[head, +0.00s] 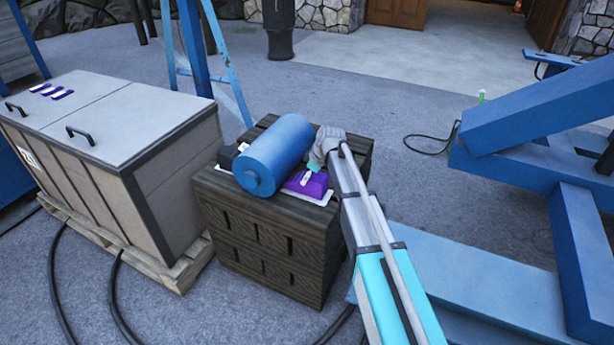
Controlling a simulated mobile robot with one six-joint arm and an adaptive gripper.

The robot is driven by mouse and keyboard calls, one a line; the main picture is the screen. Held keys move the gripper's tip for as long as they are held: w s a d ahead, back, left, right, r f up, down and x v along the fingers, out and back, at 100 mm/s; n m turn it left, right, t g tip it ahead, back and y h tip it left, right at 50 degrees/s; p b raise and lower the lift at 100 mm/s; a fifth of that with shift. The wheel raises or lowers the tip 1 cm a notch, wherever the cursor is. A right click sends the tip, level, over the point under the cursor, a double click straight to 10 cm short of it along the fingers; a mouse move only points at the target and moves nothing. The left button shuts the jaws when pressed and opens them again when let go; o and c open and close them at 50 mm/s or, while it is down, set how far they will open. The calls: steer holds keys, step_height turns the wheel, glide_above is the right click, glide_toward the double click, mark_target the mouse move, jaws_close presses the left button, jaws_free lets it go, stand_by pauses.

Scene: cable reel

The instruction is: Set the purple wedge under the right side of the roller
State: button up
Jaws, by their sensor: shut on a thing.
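The blue roller (275,152) lies on its side on top of a dark wooden block stack (265,240). The purple wedge (318,186) is at the roller's right side, low by the stack's top, with a small white piece on it. My gripper (309,173) reaches in from the right and is shut on the wedge. The fingers are small here and partly hidden by the wrist. I cannot tell whether the wedge touches the roller. A dark block (228,157) sits against the roller's left side. A pale plate (325,199) shows under the wedge.
A grey chest (150,150) on a pallet stands at the left, with several purple-and-white pieces (51,91) on its lid. Blue steel beams (530,115) stand at the right. Black cables (62,290) lie on the floor. A blue frame (232,65) stands behind.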

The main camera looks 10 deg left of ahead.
steer(key=o, duration=1.1)
steer(key=shift+c, duration=0.2)
steer(key=shift+s, duration=0.1)
